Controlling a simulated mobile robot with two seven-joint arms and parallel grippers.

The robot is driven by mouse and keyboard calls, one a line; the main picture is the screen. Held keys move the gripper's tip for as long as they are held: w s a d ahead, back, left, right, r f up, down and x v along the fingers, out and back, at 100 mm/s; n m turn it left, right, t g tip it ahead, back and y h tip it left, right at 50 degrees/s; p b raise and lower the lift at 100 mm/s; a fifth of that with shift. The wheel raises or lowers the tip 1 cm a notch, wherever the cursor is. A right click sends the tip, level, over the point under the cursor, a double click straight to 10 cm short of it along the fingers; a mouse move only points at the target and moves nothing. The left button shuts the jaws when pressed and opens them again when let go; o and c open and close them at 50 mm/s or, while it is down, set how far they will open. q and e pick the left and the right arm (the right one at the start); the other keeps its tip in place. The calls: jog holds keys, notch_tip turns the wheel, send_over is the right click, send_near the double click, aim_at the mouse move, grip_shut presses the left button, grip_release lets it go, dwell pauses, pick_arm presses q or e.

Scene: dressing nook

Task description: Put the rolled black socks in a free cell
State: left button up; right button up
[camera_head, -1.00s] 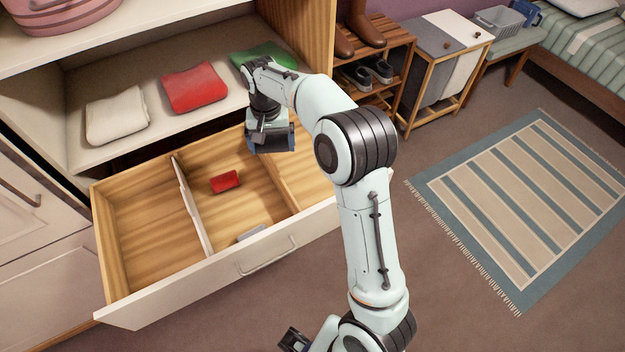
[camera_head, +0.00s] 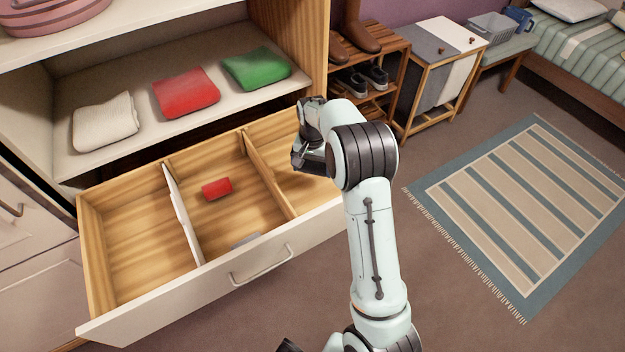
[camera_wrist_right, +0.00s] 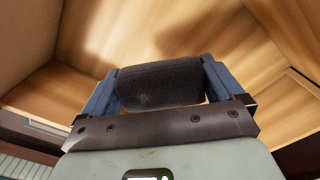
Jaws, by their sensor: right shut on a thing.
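The rolled black socks (camera_wrist_right: 160,85) show as a dark knitted roll between the blue fingers of my right gripper (camera_wrist_right: 158,88) in the right wrist view. The gripper is shut on them. In the head view my right gripper (camera_head: 306,160) is over the right cell of the open drawer (camera_head: 185,283), and the socks are hidden there. The left cell (camera_head: 142,240) looks empty. The middle cell holds a red roll (camera_head: 216,188) and a grey thing (camera_head: 246,240) partly hidden by the front wall. The right cell is partly covered by my arm. My left gripper cannot be made out.
A pale divider (camera_head: 183,213) and a wooden divider (camera_head: 268,175) part the cells. Folded white (camera_head: 106,122), red (camera_head: 186,93) and green (camera_head: 255,69) cloths lie on the shelf above. A shoe rack (camera_head: 385,55) stands behind my right arm.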

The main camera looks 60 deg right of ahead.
aim_at(312, 162)
jog(key=shift+f, duration=3.05)
jog(key=shift+b, duration=0.3)
jog(key=shift+f, duration=0.2)
jog(key=o, duration=0.7)
jog(key=shift+c, duration=0.2)
jog(key=shift+r, duration=0.35)
notch_tip(312, 162, up, 12)
jog(key=shift+f+p, duration=0.1)
jog(key=shift+p, duration=0.6)
